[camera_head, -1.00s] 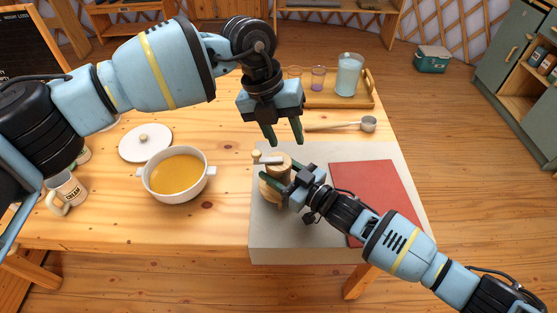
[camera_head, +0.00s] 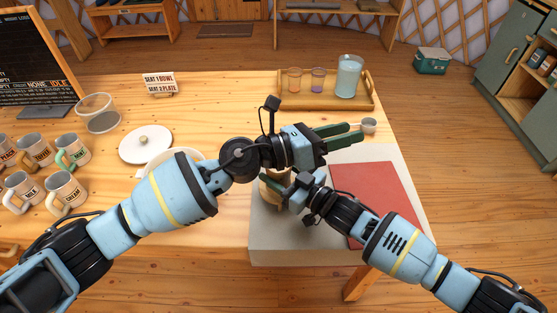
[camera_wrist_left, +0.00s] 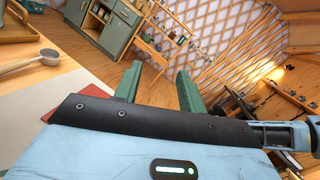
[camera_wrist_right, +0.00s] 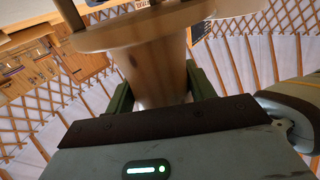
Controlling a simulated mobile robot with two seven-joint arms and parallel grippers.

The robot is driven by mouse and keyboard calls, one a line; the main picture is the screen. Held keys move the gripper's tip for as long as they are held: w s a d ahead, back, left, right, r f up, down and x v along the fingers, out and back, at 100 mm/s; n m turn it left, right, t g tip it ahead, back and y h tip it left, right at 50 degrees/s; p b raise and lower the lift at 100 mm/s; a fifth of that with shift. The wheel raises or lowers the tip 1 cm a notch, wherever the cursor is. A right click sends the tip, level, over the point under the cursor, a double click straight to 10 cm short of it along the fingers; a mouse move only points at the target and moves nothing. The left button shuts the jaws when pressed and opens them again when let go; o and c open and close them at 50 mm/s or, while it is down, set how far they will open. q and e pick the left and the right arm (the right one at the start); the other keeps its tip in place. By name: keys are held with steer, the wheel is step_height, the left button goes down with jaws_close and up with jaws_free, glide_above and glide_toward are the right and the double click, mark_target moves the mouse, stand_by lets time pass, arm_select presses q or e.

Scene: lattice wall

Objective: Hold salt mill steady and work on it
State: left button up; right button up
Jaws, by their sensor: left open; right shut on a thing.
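The wooden salt mill (camera_head: 270,191) stands on the grey mat at the front right of the table, mostly hidden in the head view by my arms. My right gripper (camera_head: 287,187) is shut on it from the right; in the right wrist view the mill's pale wooden body (camera_wrist_right: 160,75) sits between the green fingers. Its upper part runs out of that view. My left gripper (camera_head: 345,134) is open and empty above the mat's back edge, up and right of the mill, with its fingers pointing right. Its two fingers (camera_wrist_left: 157,87) are apart in the left wrist view.
A red board (camera_head: 375,195) lies on the grey mat (camera_head: 290,245). A metal scoop (camera_head: 369,125) and a wooden tray (camera_head: 365,102) with cups and a jug (camera_head: 348,75) are behind. A pot, mostly hidden under my left arm, a white lid (camera_head: 146,144) and several mugs (camera_head: 65,191) are left.

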arm_select(q)
steer(key=w+a+f+n+t+y, duration=0.1)
steer(key=a+f+n+t+y, duration=0.1)
steer(key=a+f+t+y, duration=0.1)
steer(key=w+a+f+n+t+y, duration=0.1)
steer(key=a+f+n+t+y, duration=0.1)
steer(key=a+t+y, duration=0.3)
steer(key=w+a+f+n+t+y, duration=0.2)
steer(key=a+f+t+y, duration=0.2)
steer(key=a, duration=0.4)
steer(key=shift+w+a+f, duration=0.1)
steer(key=shift+a+f, duration=0.15)
steer(key=shift+a+f+y, duration=0.1)
steer(key=shift+f+y, duration=0.3)
steer(key=shift+f, duration=0.05)
steer(key=c, duration=0.6)
steer(key=o, duration=0.7)
